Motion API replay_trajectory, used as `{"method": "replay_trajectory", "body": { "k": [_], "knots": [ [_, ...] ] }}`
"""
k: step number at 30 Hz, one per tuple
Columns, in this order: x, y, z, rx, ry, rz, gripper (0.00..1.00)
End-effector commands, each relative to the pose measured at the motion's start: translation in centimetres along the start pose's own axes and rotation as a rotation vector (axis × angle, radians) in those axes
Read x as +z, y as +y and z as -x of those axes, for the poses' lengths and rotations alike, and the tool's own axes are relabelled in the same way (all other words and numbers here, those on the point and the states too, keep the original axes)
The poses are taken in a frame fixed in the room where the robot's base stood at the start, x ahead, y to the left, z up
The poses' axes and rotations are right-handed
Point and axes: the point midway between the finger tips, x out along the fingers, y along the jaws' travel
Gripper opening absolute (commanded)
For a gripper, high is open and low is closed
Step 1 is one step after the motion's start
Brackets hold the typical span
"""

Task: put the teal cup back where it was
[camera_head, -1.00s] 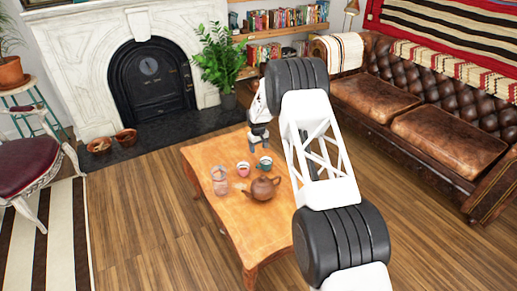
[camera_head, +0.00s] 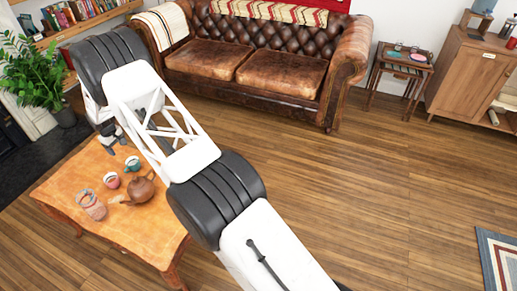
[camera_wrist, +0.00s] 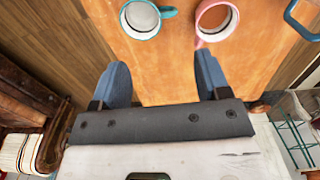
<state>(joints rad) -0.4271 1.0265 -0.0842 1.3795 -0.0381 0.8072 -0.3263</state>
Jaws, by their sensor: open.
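The teal cup (camera_head: 132,164) stands upright on the wooden coffee table (camera_head: 150,235), near its back edge and beside a pink cup (camera_head: 112,181).
A leather sofa (camera_head: 265,75) is behind. A small side table (camera_head: 402,68) with small items and a wooden cabinet (camera_head: 470,75) stand at right. The floor between is clear.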

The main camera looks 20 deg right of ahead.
Motion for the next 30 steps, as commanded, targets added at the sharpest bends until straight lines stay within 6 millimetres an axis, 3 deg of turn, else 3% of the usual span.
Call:
{"method": "replay_trajectory", "body": {
  "k": [11,30],
  "knots": [
    [5.0,2.8,9.8,0.006,0.020,-0.072,0.69],
    [16.9,5.7,25.2,0.017,0.053,-0.206,0.69]
  ]
}}
